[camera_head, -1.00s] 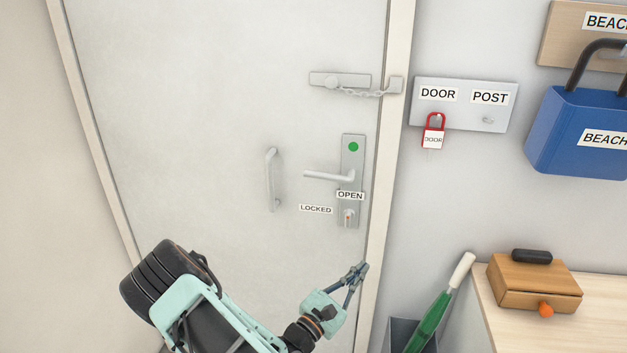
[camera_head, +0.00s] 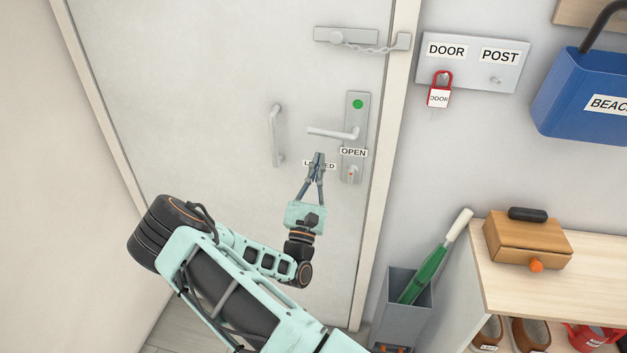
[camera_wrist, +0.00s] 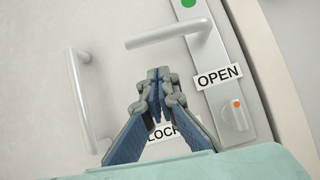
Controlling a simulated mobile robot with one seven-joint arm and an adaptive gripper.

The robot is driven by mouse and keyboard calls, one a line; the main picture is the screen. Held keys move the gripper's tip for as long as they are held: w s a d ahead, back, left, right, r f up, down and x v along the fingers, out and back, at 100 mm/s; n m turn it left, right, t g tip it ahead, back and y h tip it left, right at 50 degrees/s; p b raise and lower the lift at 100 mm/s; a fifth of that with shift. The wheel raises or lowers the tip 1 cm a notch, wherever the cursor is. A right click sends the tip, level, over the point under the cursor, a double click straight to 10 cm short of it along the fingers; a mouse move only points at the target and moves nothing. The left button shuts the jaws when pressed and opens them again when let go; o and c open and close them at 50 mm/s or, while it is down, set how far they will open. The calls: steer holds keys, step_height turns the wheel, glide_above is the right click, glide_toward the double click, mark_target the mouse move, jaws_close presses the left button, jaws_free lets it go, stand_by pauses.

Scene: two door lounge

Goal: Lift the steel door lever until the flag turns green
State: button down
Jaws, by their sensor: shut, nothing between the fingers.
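The steel door lever (camera_head: 332,133) sits on a tall metal lock plate (camera_head: 354,120) on the pale door. It points left and looks about level. The round flag (camera_head: 358,104) at the plate's top shows green. My gripper (camera_head: 319,156) is shut and empty, pointing up just below the lever, with a gap to it in the picture. It partly hides the LOCKED label (camera_head: 331,165). The wrist view shows the lever (camera_wrist: 165,34) above and beyond the closed fingertips (camera_wrist: 153,72), and part of the green flag (camera_wrist: 188,2) at the top edge. Contact is not visible.
A fixed vertical pull handle (camera_head: 276,135) is left of the lever. A bin (camera_head: 398,295) with an umbrella (camera_head: 432,262) and a shelf (camera_head: 510,285) stand right.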

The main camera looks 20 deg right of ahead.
mark_target(321, 132)
steer(key=r, duration=0.2)
steer(key=r+p, duration=0.1)
steer(key=shift+w+d+r, duration=0.2)
steer(key=shift+d+r, duration=0.15)
steer(key=shift+r, duration=0.05)
steer(key=shift+a+r+m+g+h, duration=0.1)
steer(key=shift+r+m+g+h, duration=0.15)
steer(key=shift+m+g+h, duration=0.35)
steer(key=shift+w+r+m+p, duration=0.1)
steer(key=shift+r+m+p, duration=0.25)
steer(key=shift+m, duration=0.45)
steer(key=shift+a+r+m+g+h+p, duration=0.15)
steer(key=shift+r+m+g+h, duration=0.25)
steer(key=shift+m, duration=0.25)
steer(key=shift+d+r+m+g+h+p, duration=0.15)
steer(key=shift+m+g+h+p, duration=0.1)
steer(key=shift+m+g, duration=0.35)
steer(key=shift+a+r+m+g+h+p, duration=0.15)
steer(key=shift+r+m+g+h, duration=0.2)
steer(key=shift+m, duration=0.3)
steer(key=shift+r+m+g+h, duration=0.25)
steer(key=shift+m+g, duration=0.3)
steer(key=shift+m, duration=0.3)
steer(key=shift+r+m+g+h, duration=0.15)
steer(key=shift+r+m+g, duration=0.3)
steer(key=shift+m, duration=0.4)
steer(key=shift+f, duration=0.15)
